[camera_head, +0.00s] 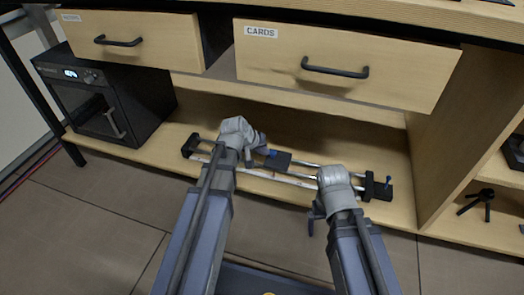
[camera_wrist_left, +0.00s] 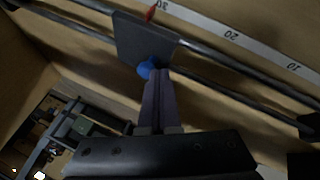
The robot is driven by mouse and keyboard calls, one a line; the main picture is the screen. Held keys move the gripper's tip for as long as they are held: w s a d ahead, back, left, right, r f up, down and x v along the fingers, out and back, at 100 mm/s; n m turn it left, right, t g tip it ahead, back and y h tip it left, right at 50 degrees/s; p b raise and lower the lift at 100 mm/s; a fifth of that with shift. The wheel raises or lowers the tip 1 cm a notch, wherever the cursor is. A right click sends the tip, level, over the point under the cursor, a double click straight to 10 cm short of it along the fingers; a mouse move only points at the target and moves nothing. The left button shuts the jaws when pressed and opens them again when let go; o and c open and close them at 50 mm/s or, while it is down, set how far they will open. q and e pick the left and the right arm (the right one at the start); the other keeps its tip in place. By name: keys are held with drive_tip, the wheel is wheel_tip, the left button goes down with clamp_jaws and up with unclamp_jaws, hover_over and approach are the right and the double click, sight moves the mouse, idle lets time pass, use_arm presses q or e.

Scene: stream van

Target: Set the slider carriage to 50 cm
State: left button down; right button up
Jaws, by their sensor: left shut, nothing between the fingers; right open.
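The slider's twin rails (camera_head: 320,183) lie along the low shelf. The dark carriage (camera_head: 278,161) sits near the middle of them. In the left wrist view, the carriage plate (camera_wrist_left: 138,40) has a red pointer (camera_wrist_left: 151,13) at the white scale (camera_wrist_left: 222,32). The scale reads 10 and 20; the number near the pointer is cut off at the top edge. My left gripper (camera_head: 261,146) is shut and empty. Its fingertips (camera_wrist_left: 157,76) are right at the carriage's blue knob (camera_wrist_left: 146,68); contact is unclear. My right gripper (camera_head: 316,217) is open, in front of the rails, right of the carriage.
Black end blocks close the rails at left (camera_head: 190,147) and right (camera_head: 377,187). Two drawers, one labelled CARDS (camera_head: 345,66), overhang the shelf. A black oven-like box (camera_head: 105,95) stands left. A small tripod (camera_head: 484,203) is at right.

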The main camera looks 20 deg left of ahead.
use_arm(q)
drive_tip(key=d, duration=1.9)
drive_tip(key=shift+s+d, duration=0.2)
drive_tip(key=shift+s, duration=0.15)
drive_tip(key=shift+s+a+r, duration=0.1)
drive_tip(key=shift+s+a, duration=0.15)
drive_tip(key=shift+a, duration=0.2)
drive_tip(key=a+f+p+v, duration=0.1)
drive_tip(key=a+p+v, duration=0.1)
drive_tip(key=p+v, duration=0.7)
drive_tip(key=v, duration=0.3)
use_arm(e)
wheel_tip(320, 180, up, 9)
drive_tip(key=a, duration=0.1)
drive_tip(key=shift+a, duration=0.25)
use_arm(q)
drive_tip(key=shift+s+a+f, duration=0.1)
drive_tip(key=shift+f, duration=0.05)
